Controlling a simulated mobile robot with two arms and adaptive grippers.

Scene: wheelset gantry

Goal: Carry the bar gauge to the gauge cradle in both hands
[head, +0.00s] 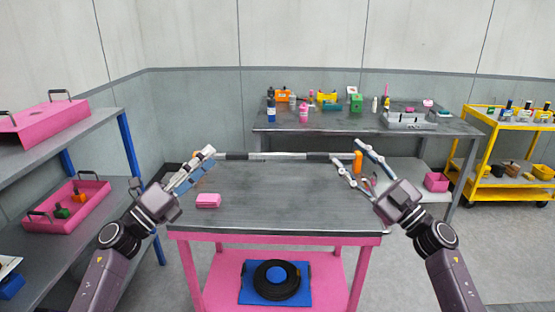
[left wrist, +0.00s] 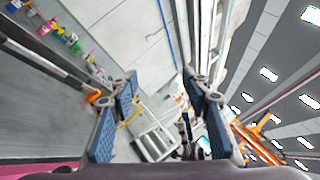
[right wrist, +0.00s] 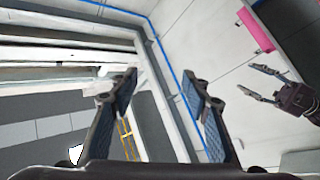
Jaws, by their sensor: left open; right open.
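The bar gauge (head: 285,156), a long thin bar with dark and pale sections, lies along the back edge of the pink-framed table. Orange pieces show near its two ends. A dark bar (left wrist: 45,55) in the left wrist view looks like the same gauge. My left gripper (head: 203,160) is open and empty near the bar's left end. My right gripper (head: 347,152) is open and empty around or just in front of its right end; I cannot tell which. I cannot pick out the gauge cradle with certainty.
The pink-framed table (head: 270,215) has a bare grey top with a pink block (head: 208,200) at its left. A bench (head: 300,130) with bottles and boxes stands behind. A grey shelf (head: 95,135) is at left, a yellow cart (head: 480,150) at right.

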